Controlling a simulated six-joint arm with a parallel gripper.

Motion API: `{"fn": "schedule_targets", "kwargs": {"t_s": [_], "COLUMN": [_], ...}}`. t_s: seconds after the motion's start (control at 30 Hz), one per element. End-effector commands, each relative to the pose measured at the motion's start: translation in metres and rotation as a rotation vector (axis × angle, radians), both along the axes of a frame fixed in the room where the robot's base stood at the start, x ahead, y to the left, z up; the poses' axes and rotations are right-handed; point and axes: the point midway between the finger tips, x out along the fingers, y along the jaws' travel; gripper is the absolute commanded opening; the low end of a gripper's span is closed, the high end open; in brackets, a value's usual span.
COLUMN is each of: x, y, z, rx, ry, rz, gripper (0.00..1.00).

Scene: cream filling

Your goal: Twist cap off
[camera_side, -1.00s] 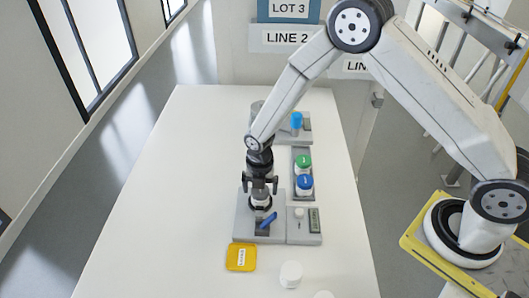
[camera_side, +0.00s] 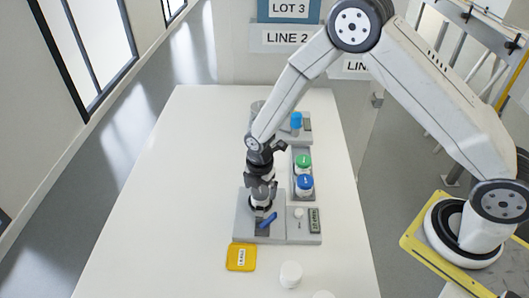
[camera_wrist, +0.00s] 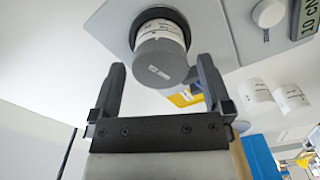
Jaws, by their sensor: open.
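A jar with a white printed body (camera_wrist: 158,33) and a grey cap (camera_wrist: 163,70) stands in a dark ring on a grey fixture (camera_side: 244,222). The cap is on the jar. My gripper (camera_wrist: 161,66) is open, with one finger on each side of the cap and a visible gap on both sides in the wrist view. In the side view my gripper (camera_side: 261,181) is just above the jar (camera_side: 260,198), partly hiding its top. A blue lever (camera_side: 267,220) sits at the front of the fixture.
A unit with a display (camera_side: 314,221) and a white knob (camera_side: 298,212) adjoins the fixture on the right. Behind it, a tray holds green-capped (camera_side: 304,161) and blue-capped (camera_side: 305,183) jars. The table's left is clear.

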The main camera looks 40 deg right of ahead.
Motion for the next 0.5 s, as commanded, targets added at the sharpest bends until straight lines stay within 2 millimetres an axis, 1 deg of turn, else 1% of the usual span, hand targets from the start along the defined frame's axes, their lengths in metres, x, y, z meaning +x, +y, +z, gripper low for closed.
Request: {"fn": "schedule_targets", "kwargs": {"t_s": [0.13,0.5], "x": [-0.0001,-0.0001], "y": [0.0,0.0], "z": [0.0001,0.0001], "rx": [0.0,0.0], "ry": [0.0,0.0], "rz": [-0.064,-0.077], "gripper": [1.0,1.0]}}
